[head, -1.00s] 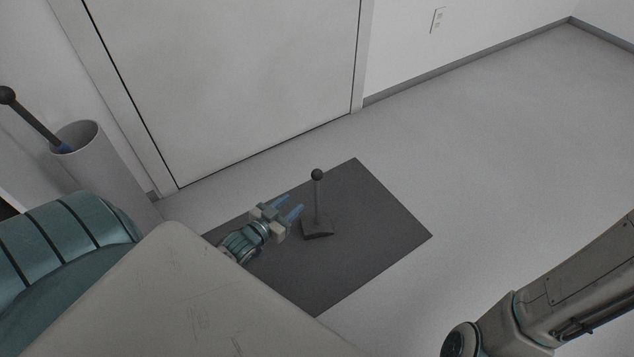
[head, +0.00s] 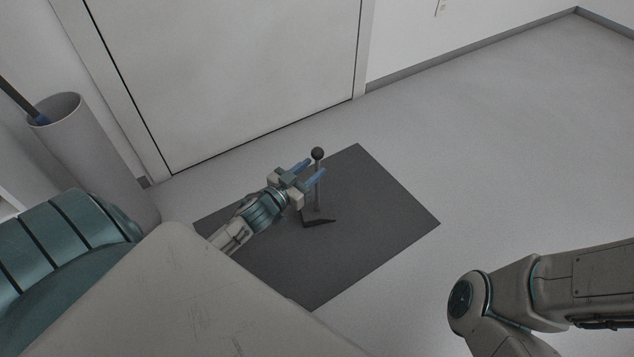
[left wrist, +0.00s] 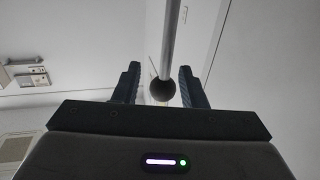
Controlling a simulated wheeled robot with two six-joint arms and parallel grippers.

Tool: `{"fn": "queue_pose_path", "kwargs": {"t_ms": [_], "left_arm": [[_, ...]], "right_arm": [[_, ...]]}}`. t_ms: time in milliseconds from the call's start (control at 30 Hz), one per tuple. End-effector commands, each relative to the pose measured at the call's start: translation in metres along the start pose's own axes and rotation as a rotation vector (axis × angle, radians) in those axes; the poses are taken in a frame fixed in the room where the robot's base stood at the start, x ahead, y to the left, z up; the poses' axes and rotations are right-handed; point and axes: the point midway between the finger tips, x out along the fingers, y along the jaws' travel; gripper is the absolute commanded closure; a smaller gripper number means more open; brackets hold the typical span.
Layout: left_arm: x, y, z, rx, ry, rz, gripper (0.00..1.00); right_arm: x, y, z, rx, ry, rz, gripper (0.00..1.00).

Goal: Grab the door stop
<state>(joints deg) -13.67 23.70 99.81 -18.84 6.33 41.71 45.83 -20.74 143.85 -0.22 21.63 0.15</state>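The door stop (head: 318,154) stands upright on a dark mat, with a dark ball on top of a thin grey rod and a dark wedge base. My left gripper (head: 313,170) is at the upper part of the rod, just below the ball in the head view. In the left wrist view the rod and ball (left wrist: 163,88) show between the two fingers of the left gripper (left wrist: 158,82), with a gap on each side. The left gripper is open. My right arm shows at the lower right of the head view, but its gripper is out of the picture.
The dark mat (head: 385,215) lies on the pale floor in front of a closed white door (head: 230,70). A grey cylindrical bin (head: 95,150) with a rod in it stands at the left. The floor right of the mat is clear.

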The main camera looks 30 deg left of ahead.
Motion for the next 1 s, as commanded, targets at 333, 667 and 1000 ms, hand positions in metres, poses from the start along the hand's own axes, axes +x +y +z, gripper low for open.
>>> {"fn": "queue_pose_path", "kwargs": {"t_ms": [333, 667, 1000], "left_arm": [[0.015, -0.003, -0.002, 0.000, 0.000, -0.003, 0.62], [0.051, -0.007, -0.001, -0.001, -0.001, -0.002, 0.62], [0.055, -0.007, 0.000, -0.001, -0.001, -0.001, 0.66]], "right_arm": [[0.004, -0.001, 0.003, 0.000, 0.002, 0.000, 0.64], [0.010, -0.003, 0.004, 0.001, 0.017, 0.001, 0.64], [0.010, -0.003, 0.004, 0.001, 0.018, 0.001, 0.64]]}}
